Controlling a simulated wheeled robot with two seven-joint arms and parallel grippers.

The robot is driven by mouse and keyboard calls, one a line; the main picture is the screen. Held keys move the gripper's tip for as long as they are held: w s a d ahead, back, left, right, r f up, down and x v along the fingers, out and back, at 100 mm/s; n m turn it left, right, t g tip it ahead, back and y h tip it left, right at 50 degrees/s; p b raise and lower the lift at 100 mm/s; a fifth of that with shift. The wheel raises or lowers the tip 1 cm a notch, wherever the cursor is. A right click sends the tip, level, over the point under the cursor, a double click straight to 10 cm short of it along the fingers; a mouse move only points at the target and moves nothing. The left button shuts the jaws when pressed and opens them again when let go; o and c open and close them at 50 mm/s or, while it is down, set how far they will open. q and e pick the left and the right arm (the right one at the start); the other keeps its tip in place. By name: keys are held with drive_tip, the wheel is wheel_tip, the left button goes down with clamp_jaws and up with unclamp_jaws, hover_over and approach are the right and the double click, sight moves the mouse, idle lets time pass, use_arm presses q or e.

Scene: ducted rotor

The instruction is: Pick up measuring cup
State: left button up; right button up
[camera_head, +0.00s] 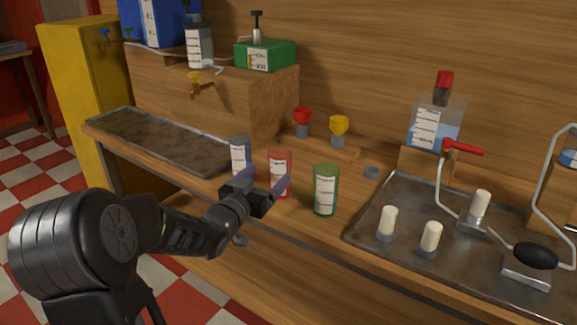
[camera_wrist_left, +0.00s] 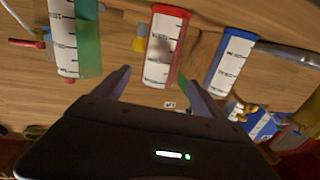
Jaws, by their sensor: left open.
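Three measuring cups with white scale labels stand in a row on the wooden counter: a blue one (camera_head: 240,151), a red one (camera_head: 279,165) and a green one (camera_head: 326,190). My left gripper (camera_head: 264,183) is open and empty, close in front of the red cup, its fingers partly covering the blue and red cups. In the left wrist view, the red cup (camera_wrist_left: 165,46) lies just beyond and between the fingertips (camera_wrist_left: 154,73). The green cup (camera_wrist_left: 76,38) is on the left there and the blue cup (camera_wrist_left: 231,60) on the right. My right gripper is not in view.
Another tray (camera_head: 150,135) is on the left. Red (camera_head: 302,117) and yellow (camera_head: 339,126) funnel-like pieces stand behind the cups. The counter's front edge runs below the gripper.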

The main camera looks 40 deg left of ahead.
sight(280, 162)
use_arm(q)
drive_tip(key=shift+w, duration=0.1)
drive_tip(key=shift+s+r, duration=0.1)
drive_tip(key=shift+s, duration=0.1)
drive_tip(key=shift+w, duration=0.1)
drive_tip(key=shift+w+a, duration=0.2)
drive_tip(key=shift+w, duration=1.05)
drive_tip(key=shift+w+a, duration=0.2)
drive_tip(key=shift+w, duration=1.1)
drive_tip(key=shift+w+a, duration=0.2)
drive_tip(key=shift+w, duration=1.1)
drive_tip(key=c, duration=1.5)
